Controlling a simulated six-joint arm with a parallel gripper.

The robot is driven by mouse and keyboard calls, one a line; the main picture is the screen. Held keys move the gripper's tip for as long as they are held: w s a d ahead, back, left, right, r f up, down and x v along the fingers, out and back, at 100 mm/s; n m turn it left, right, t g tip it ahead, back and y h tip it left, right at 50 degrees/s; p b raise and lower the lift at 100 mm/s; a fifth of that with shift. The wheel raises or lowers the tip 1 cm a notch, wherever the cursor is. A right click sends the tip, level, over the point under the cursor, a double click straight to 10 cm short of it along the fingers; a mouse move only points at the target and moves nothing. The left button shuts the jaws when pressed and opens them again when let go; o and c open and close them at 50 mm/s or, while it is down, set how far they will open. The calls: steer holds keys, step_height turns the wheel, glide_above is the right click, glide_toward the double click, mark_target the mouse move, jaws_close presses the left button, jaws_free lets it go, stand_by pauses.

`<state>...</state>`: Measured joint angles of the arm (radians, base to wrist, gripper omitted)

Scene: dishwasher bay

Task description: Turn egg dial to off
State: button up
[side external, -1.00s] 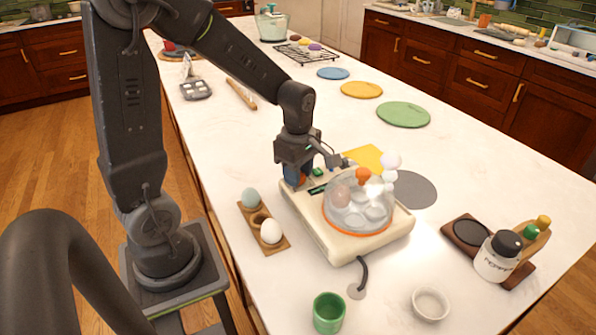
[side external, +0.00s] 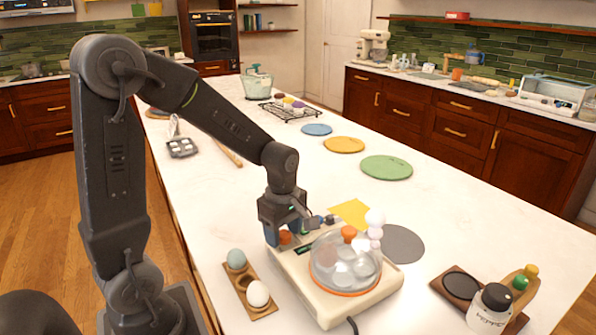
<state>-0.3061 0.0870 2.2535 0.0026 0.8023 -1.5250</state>
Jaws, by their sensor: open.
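The egg cooker has a cream base (side external: 384,284), a clear dome (side external: 345,266) with an orange rim, and an orange knob (side external: 349,232) on top. White steam-like puffs (side external: 375,222) hang at the dome's right side. An orange part (side external: 285,238), apparently the dial, shows between or just behind the fingers. I cannot tell whether the fingers touch it. The gripper hides much of the control panel, and the dial's setting cannot be read.
A wooden egg holder (side external: 264,309) with a blue-grey egg (side external: 236,259) and a white egg (side external: 258,294) stands left of the cooker. A yellow cloth (side external: 352,213) and grey mat (side external: 402,244) lie behind. A wooden tray (side external: 441,286) with shakers is at right.

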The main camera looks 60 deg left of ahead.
steer(key=m, duration=0.5)
steer(key=shift+w+m, duration=0.1)
steer(key=shift+m, duration=0.3)
steer(key=m, duration=0.6)
steer(key=shift+d, duration=0.1)
steer(key=m, duration=0.5)
steer(key=shift+m, duration=0.4)
steer(key=m, duration=0.4)
steer(key=shift+m, duration=0.3)
step_height(320, 180, up, 14)
steer(key=s+d+n+t, duration=0.1)
steer(key=s+d+t, duration=0.5)
steer(key=s+d, duration=0.35)
step_height(320, 180, up, 4)
steer(key=n+g, duration=0.6)
glide_above(284, 233)
steer(key=w, duration=0.4)
steer(key=shift+w+r, duration=0.15)
steer(key=shift+w, duration=0.3)
